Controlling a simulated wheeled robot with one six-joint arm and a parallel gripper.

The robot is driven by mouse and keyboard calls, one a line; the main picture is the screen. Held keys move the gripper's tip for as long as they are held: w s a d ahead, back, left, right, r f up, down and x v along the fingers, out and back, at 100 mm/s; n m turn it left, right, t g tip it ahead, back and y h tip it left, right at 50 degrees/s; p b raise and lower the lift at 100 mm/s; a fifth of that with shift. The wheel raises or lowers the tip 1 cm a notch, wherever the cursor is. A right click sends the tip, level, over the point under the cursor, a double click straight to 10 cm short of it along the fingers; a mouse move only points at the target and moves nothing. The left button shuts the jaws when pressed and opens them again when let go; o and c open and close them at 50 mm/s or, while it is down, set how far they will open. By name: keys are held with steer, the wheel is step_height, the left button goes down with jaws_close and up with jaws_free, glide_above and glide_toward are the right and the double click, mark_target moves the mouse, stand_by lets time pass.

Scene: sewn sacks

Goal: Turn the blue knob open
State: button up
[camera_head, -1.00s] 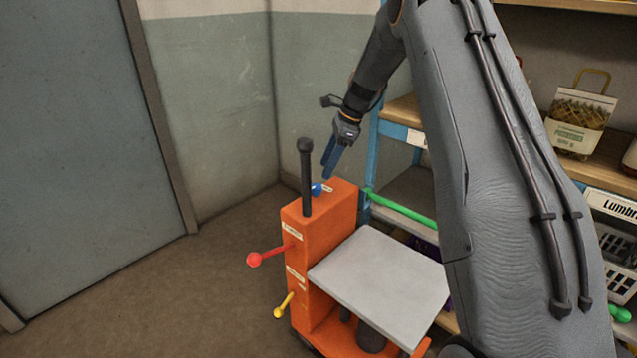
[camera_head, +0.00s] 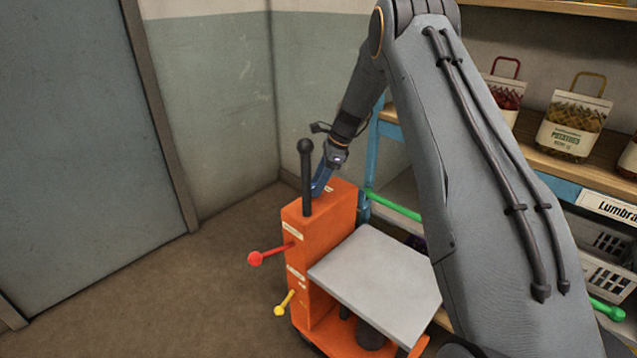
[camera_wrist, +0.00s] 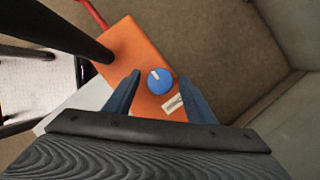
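The blue knob (camera_wrist: 160,80) sits on the top face of the orange cart column (camera_head: 328,232), with a white mark on it and a pale label beside it. In the head view the knob is hidden behind my gripper's fingers. My gripper (camera_head: 319,192) points down at the column top, just behind the black post. In the wrist view my gripper (camera_wrist: 160,88) is open, its two blue fingers on either side of the knob's near part. I cannot tell whether they touch it.
A black upright post (camera_head: 306,178) stands close to my gripper. A red-knobbed lever (camera_head: 255,258) and a yellow one (camera_head: 280,310) stick out from the column's side. A grey platform (camera_head: 378,275) and shelves with sacks (camera_head: 572,127) lie to the right. The floor at left is clear.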

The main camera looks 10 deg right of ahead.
steer(key=c, duration=0.9)
steer(key=shift+c, duration=0.2)
